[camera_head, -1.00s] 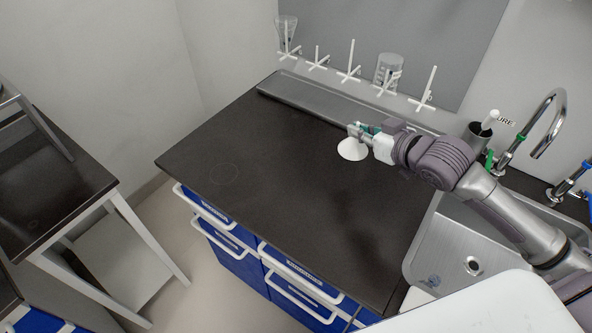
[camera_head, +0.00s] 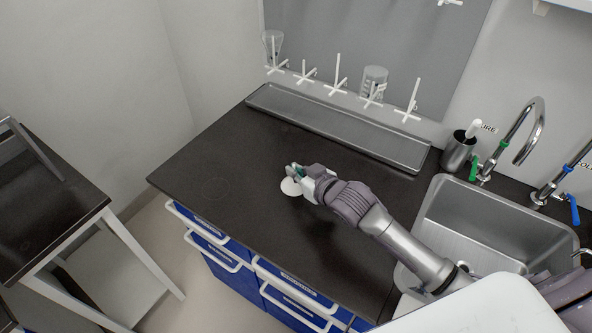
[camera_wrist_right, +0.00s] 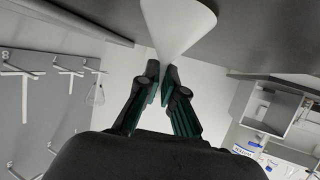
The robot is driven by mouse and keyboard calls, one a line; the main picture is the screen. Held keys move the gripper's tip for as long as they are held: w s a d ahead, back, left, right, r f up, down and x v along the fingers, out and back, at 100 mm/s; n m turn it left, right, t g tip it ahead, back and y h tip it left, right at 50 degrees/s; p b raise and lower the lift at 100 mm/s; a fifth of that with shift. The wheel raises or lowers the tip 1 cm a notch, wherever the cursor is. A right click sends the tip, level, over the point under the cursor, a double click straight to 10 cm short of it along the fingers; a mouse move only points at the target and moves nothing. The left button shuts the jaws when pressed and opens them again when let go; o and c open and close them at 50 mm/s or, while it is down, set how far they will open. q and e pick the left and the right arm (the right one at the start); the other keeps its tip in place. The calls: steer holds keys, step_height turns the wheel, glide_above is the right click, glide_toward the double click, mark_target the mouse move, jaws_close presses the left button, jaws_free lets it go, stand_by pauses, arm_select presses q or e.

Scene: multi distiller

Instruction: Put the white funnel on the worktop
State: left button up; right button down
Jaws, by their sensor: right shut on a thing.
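The white funnel (camera_head: 291,187) is at my right gripper (camera_head: 298,172), over the middle of the dark worktop (camera_head: 235,168). In the right wrist view the funnel (camera_wrist_right: 178,25) is wide at the top of the picture and narrows to its stem between the fingertips of my right gripper (camera_wrist_right: 162,88). The gripper is shut on the stem. In the head view the funnel's wide end points down, close to the worktop; I cannot tell whether it touches. My left gripper is not in view.
A long metal tray (camera_head: 340,128) lies along the back of the worktop, below a drying rack with glassware (camera_head: 373,82). A sink (camera_head: 465,225) with taps and a dark cup (camera_head: 459,152) are at the right. The worktop's left part is clear.

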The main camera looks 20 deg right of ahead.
steer(key=shift+f, duration=0.2)
steer(key=c, duration=1.3)
jaws_free()
steer(key=shift+r, duration=0.1)
steer(key=b+v, duration=0.1)
steer(key=v, duration=1.1)
steer(key=shift+r, duration=0.15)
